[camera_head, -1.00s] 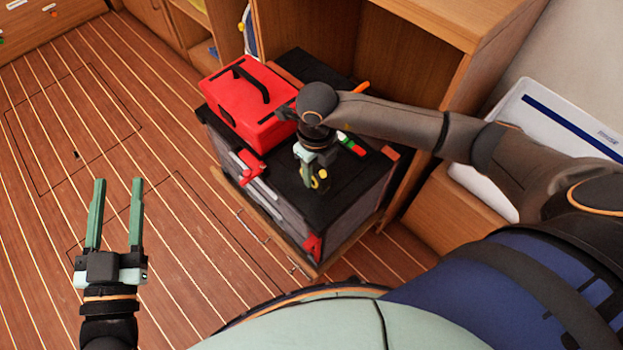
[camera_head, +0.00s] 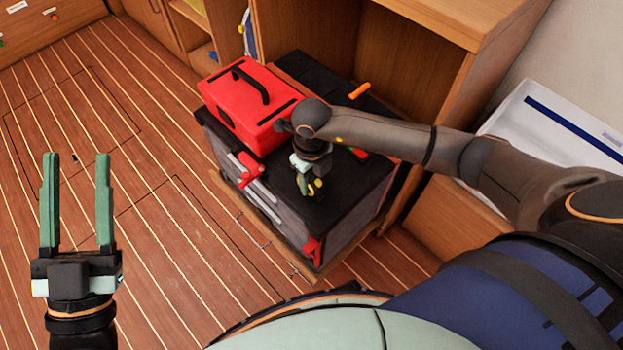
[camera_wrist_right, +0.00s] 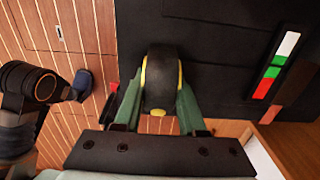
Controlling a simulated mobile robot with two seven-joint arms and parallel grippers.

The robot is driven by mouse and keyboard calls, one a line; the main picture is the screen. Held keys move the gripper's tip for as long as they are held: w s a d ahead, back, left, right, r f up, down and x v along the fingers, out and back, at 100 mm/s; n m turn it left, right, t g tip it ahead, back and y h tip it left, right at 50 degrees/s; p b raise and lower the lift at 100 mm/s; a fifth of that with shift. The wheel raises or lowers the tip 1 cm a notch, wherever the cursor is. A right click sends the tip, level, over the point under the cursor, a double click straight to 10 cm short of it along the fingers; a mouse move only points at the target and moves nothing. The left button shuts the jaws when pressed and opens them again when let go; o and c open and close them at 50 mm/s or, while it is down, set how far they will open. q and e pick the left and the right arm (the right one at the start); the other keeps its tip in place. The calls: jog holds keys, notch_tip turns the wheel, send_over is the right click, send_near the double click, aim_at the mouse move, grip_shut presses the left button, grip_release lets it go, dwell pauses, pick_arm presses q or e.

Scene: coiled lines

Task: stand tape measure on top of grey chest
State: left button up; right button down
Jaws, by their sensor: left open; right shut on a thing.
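The tape measure (camera_head: 319,186), black with yellow edges, is between the fingers of my right gripper (camera_head: 308,190). In the right wrist view my right gripper (camera_wrist_right: 160,108) is shut on the tape measure (camera_wrist_right: 161,82), one finger on each side. It is over the black top of the grey chest (camera_head: 345,190), near the front part; I cannot tell whether it touches the top. My fingers hide part of it in the head view. My left gripper (camera_head: 77,158) is open and empty over the wooden floor, left of the chest.
A red toolbox (camera_head: 262,130) stands on the chest's left rear part. A white, green and red striped object (camera_wrist_right: 276,66) lies on the top to the right. An orange-handled thing (camera_head: 359,91) lies farther back. A wooden cabinet (camera_head: 415,60) stands behind the chest.

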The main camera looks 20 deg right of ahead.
pick_arm(q)
jog(key=shift+s+r+h, duration=0.25)
jog(key=shift+r+h, duration=0.05)
jog(key=shift+r, duration=0.1)
pick_arm(e)
jog(key=shift+f, duration=0.1)
jog(key=shift+f, duration=0.15)
jog(key=shift+c, duration=2.4)
grip_release()
pick_arm(q)
jog(key=shift+s+d+r+m+h, duration=0.1)
jog(key=shift+s+r+m+h, duration=0.25)
jog(key=shift+r+m+h, duration=0.2)
jog(key=shift+w+y, duration=0.1)
jog(key=shift+y, duration=0.15)
